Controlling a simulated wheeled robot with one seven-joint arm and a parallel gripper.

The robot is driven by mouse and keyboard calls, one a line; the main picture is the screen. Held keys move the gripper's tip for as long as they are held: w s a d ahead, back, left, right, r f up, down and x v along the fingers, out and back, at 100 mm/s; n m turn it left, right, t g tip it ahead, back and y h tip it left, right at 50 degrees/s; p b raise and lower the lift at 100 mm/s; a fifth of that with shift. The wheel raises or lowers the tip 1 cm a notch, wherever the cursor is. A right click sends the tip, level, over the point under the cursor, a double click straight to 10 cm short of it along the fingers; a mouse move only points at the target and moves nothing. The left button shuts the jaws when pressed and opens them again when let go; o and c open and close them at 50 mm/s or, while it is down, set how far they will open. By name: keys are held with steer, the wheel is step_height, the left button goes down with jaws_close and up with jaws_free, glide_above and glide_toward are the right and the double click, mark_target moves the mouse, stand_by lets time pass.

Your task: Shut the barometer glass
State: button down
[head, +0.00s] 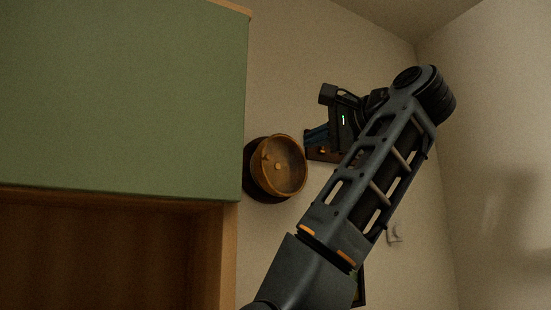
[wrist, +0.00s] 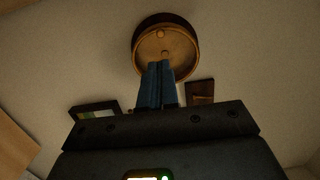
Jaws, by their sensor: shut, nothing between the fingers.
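The barometer (head: 279,167) is a round, brown-rimmed case on the wall, just right of the green cabinet in the head view. It also shows at the top of the wrist view (wrist: 165,42), with a small knob on its face. I cannot clearly tell how far its glass stands from the case. My gripper (head: 307,137) has blue fingers, shut and empty, just right of the barometer's upper right rim in the head view. In the wrist view the fingertips (wrist: 160,66) overlap the barometer's lower rim; contact cannot be told.
A green cabinet (head: 120,95) with wooden edges fills the left of the head view. A small brown framed thing (wrist: 200,93) and a dark picture frame (wrist: 94,111) are on the wall. A wall corner stands at the right.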

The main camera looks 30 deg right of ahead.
mark_target(267, 157)
steer(key=w+p, duration=0.4)
steer(key=w, duration=0.8)
steer(key=shift+w+a+r, duration=0.1)
steer(key=shift+w+r, duration=0.05)
steer(key=shift+w, duration=0.8)
steer(key=shift+a, duration=0.15)
